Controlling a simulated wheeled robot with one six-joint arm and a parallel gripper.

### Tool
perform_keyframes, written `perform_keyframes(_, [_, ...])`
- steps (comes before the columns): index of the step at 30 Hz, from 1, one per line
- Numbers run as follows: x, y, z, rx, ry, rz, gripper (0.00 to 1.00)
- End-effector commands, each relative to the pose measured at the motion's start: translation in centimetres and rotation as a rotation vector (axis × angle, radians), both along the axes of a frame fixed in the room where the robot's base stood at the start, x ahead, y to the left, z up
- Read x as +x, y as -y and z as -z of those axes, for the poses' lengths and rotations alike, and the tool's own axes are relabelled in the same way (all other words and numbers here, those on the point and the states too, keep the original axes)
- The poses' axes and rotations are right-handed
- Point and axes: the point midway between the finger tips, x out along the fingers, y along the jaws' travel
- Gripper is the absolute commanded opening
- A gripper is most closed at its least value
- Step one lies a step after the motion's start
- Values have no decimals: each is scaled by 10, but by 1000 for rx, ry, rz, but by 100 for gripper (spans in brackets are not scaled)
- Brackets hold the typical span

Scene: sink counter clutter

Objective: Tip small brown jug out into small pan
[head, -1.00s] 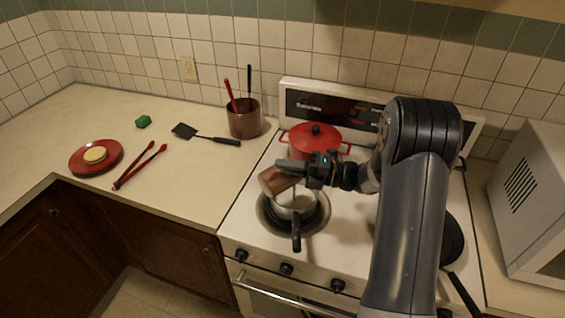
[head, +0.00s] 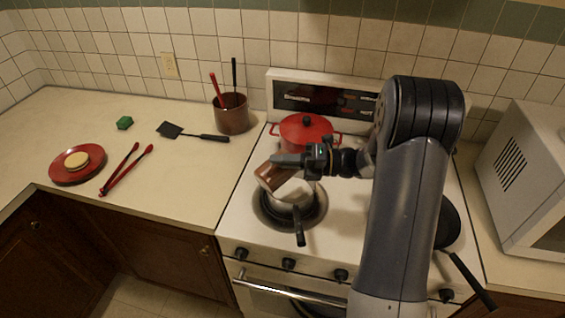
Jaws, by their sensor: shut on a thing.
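The small brown jug (head: 270,177) is held by my gripper (head: 288,162) above the front left burner of the stove. It is tilted, with its open end toward the lower left. My gripper is shut on it and hides part of its side. The small pan (head: 291,195) sits on that burner, light metal with a black handle (head: 299,232) pointing to the front. The jug is over the pan's left and back part and covers some of its opening. I cannot see the pan's inside clearly, nor anything falling from the jug.
A red lidded pot (head: 305,133) stands just behind the pan. A dark skillet (head: 447,222) is at the stove's right, partly behind my arm. The left counter holds a utensil crock (head: 231,114), spatula (head: 190,134), tongs (head: 124,170), green block (head: 125,123) and red plate (head: 62,176).

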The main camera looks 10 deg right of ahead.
Motion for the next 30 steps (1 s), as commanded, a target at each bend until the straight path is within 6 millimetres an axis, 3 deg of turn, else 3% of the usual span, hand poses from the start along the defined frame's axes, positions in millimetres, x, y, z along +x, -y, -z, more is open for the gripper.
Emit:
perform_keyframes(12, [-13,-20,2,-249,164,0,0])
perform_keyframes(28, [-20,-33,9,-489,313,0,0])
perform_keyframes(30, [-22,-35,3,-543,345,-2,0])
